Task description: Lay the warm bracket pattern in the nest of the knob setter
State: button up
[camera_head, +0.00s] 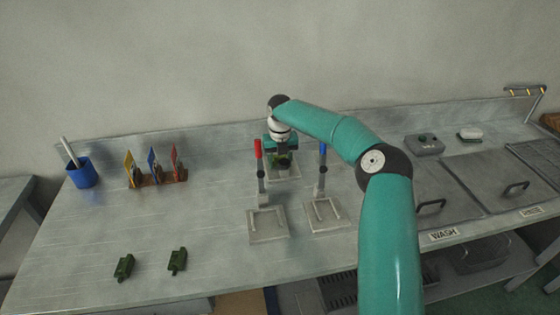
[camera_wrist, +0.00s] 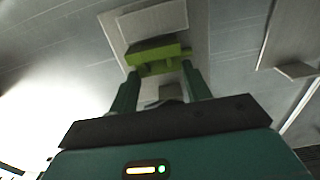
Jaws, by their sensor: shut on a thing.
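My gripper (camera_head: 283,153) points down at the back middle of the bench. In the wrist view its two fingers (camera_wrist: 158,88) are shut on a bright green bracket pattern (camera_wrist: 155,58). The pattern also shows as a dark green bit under the gripper in the head view (camera_head: 284,163). It is over or at a pale block-like fixture (camera_head: 292,176), which shows behind it in the wrist view (camera_wrist: 150,22). I cannot tell whether they touch. Which fixture is the knob setter is unclear. Two dark green patterns (camera_head: 124,267) (camera_head: 177,261) lie front left.
A red-handled lever fixture (camera_head: 268,224) and a blue-handled one (camera_head: 326,215) stand close in front of my gripper. A blue cup (camera_head: 82,174) and a rack of coloured tools (camera_head: 156,177) are left. Lidded wash basins (camera_head: 490,180) are right. The left middle bench is clear.

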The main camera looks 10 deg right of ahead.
jog(key=shift+w+f, duration=0.1)
jog(key=shift+f, duration=0.05)
jog(key=o, duration=1)
jog(key=shift+o, duration=0.2)
